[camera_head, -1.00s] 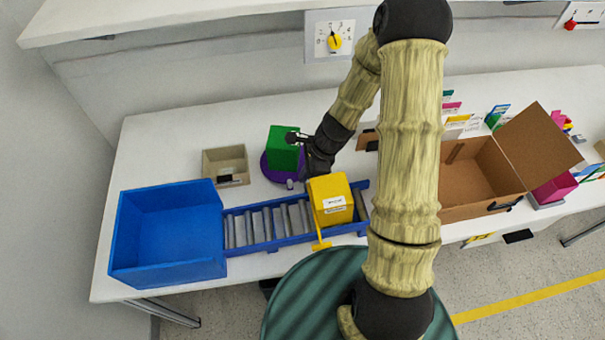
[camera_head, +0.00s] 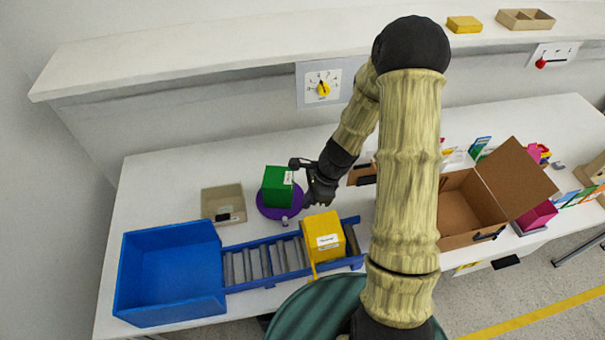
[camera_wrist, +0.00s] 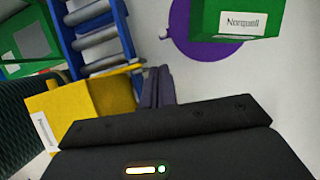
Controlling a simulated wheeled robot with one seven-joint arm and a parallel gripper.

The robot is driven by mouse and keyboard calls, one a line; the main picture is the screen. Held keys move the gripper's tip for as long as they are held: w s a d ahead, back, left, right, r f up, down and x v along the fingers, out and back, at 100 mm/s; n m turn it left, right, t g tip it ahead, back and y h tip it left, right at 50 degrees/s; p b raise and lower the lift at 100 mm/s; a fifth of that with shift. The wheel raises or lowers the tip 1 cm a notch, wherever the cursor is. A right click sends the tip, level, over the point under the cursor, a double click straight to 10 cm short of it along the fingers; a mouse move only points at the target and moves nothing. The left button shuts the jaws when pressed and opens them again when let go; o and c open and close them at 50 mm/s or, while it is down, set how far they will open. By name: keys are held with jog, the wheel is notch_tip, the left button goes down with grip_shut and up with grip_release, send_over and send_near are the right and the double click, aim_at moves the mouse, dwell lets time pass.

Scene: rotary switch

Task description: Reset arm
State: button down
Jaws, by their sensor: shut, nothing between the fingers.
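My gripper (camera_head: 308,204) hangs over the table at the end of my bent arm, between the green box and the yellow box. In the wrist view its two dark fingers (camera_wrist: 158,72) are together with nothing between them. A rotary switch with a yellow knob (camera_head: 323,88) sits on a white plate on the wall behind, well apart from my gripper. The fine setting of its pointer is too small to tell.
A green box (camera_head: 277,188) stands on a purple round stand (camera_head: 268,211). A yellow box (camera_head: 322,236) rests on the roller conveyor (camera_head: 262,262), beside a blue bin (camera_head: 170,306). An open cardboard box (camera_head: 465,208) is right of my arm. A shelf (camera_head: 200,65) runs above.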

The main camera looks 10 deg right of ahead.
jog(key=s+d+r+n+t+h, duration=0.1)
jog(key=s+r+n+h, duration=0.1)
jog(key=s+r+n, duration=0.3)
jog(key=s+d+r+n+t+h, duration=0.1)
jog(key=s+r+n, duration=0.4)
jog(key=r+n, duration=0.7)
jog(key=shift+d+n+h, duration=0.7)
jog(key=shift+n, duration=0.1)
jog(key=shift+s+d, duration=0.1)
jog(key=shift+d, duration=0.05)
